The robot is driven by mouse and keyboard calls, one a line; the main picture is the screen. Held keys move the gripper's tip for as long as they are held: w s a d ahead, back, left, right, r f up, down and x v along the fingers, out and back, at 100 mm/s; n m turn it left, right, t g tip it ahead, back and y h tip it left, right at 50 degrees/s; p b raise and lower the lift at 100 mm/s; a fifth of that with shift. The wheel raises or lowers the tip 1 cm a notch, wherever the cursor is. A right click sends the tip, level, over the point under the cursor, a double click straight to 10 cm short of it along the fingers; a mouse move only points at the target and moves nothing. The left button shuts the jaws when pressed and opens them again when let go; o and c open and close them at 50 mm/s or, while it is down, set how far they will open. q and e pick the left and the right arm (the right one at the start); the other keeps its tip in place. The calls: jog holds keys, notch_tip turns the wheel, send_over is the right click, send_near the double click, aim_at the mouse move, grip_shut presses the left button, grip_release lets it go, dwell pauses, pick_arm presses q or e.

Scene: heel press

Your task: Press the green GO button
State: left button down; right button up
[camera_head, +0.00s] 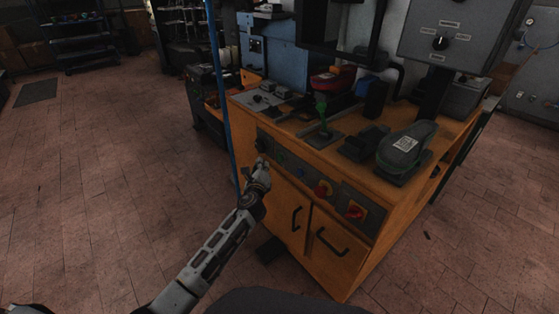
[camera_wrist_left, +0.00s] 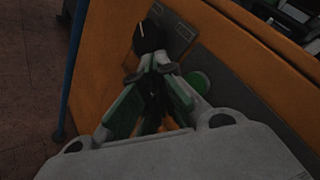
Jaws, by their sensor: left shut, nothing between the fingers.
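The green button (camera_wrist_left: 198,82) sits on the dark front panel of an orange cabinet. It is small and dim in the head view (camera_head: 281,154). My left gripper (camera_head: 261,163) is at the left end of this panel, shut and empty. In the left wrist view its fingertips (camera_wrist_left: 160,66) are beside the green button, on the button's left, and below a black rotary knob (camera_wrist_left: 148,36) with a white mark. I cannot tell whether they touch the panel. My right gripper is not in view.
Further right on the panel are a blue button (camera_head: 301,173), a red knob (camera_head: 323,188) and another red knob (camera_head: 356,211). A green lever (camera_head: 321,113) and a grey-green device (camera_head: 407,148) stand on the cabinet top. A blue post (camera_head: 222,90) rises left of the cabinet.

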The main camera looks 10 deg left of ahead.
aim_at(280, 158)
pick_arm(q)
jog(key=shift+w+d+b, duration=0.55)
jog(key=shift+w+d, duration=0.75)
jog(key=shift+w, duration=0.3)
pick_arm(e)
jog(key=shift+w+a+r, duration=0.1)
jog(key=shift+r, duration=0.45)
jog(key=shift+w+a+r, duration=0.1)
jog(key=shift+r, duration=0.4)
